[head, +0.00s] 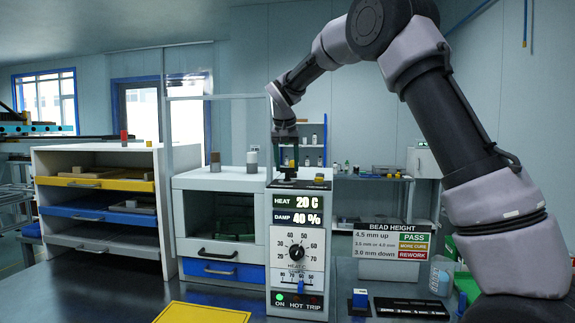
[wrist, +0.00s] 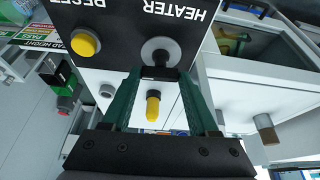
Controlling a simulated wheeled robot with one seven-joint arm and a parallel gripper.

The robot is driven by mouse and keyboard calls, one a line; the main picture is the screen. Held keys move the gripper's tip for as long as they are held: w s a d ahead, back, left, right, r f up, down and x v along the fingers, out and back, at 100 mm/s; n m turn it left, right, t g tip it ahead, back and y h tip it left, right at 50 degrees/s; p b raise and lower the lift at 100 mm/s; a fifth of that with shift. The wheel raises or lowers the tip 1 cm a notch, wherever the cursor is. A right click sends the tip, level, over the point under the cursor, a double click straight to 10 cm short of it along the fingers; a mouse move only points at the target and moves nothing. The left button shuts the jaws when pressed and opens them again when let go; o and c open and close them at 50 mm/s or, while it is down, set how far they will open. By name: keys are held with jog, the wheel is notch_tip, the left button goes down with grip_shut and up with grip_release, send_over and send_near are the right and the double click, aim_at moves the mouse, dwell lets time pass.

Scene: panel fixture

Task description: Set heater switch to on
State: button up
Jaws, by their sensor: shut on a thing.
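In the head view my gripper (head: 285,162) points down at the top of the control box (head: 257,245), hiding the switch. The box's display (head: 301,207) reads HEAT 20 C and DAMP 40 %. The ON lamp (head: 279,298) glows green.
A yellow RESET button (wrist: 84,43) sits beside the switch on the panel. The white cabinet (head: 219,183) adjoins the box. A BEAD HEIGHT sign (head: 389,243) and a small blue-topped block (head: 360,300) stand to the right. A yellow mat (head: 202,314) lies in front.

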jog(key=shift+m, duration=0.4)
jog(key=o, duration=1.4)
jog(key=v, duration=1)
jog(key=shift+s+a+r, duration=0.1)
jog(key=shift+a+r, duration=0.15)
jog(key=shift+r, duration=0.15)
jog(key=shift+d, duration=0.15)
